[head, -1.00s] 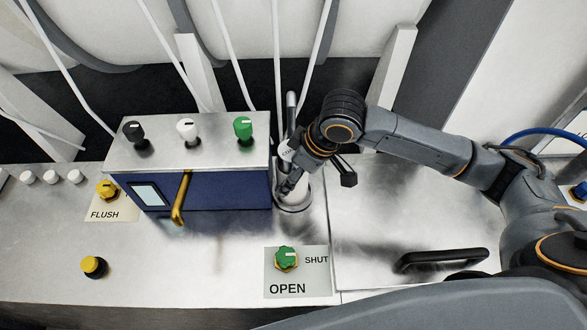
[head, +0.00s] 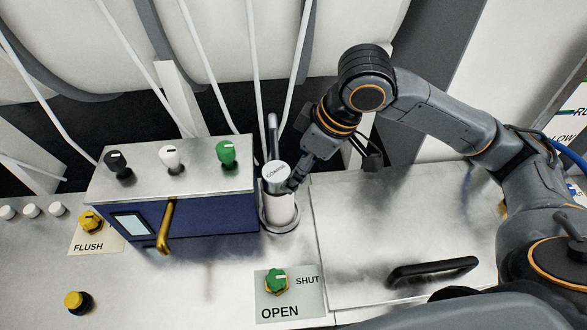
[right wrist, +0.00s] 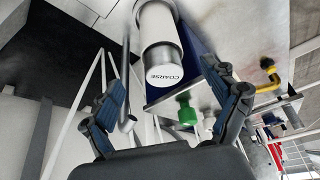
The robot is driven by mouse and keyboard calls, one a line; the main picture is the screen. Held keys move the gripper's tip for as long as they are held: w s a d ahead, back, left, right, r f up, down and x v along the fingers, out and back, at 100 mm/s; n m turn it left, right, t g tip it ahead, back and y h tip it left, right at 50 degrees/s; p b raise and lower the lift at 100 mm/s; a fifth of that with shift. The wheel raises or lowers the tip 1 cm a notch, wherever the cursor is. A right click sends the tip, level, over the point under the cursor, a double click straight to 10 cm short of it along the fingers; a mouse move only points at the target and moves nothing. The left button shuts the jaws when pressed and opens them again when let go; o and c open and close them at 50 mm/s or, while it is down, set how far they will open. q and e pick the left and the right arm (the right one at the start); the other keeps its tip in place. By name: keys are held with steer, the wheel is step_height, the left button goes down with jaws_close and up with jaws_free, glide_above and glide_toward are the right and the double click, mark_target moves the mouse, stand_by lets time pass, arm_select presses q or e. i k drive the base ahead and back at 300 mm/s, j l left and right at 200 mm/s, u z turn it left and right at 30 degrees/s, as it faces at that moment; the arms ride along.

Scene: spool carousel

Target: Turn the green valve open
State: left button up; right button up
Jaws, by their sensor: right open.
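The green valve (head: 276,281) is a lobed green knob with a yellowish base on a pale plate (head: 308,300) at the front. SHUT is printed to its right and OPEN below it. The mark on the knob is too small to read surely. My right gripper (head: 333,172) is open, well behind the valve and beside a white cylinder (head: 280,210) with a grey cap marked COARSE. In the right wrist view the cylinder (right wrist: 160,25) shows beyond and between the spread fingers of my right gripper (right wrist: 163,80). My left gripper is not in view.
A blue box (head: 205,218) with black, white and green (head: 227,153) top knobs and a yellow handle stands left of the cylinder. A yellow FLUSH knob (head: 91,221) and yellow button (head: 78,302) are farther left. A black handle (head: 432,271) lies right of the valve.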

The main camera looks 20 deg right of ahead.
mark_target(276, 278)
steer(key=k, duration=2)
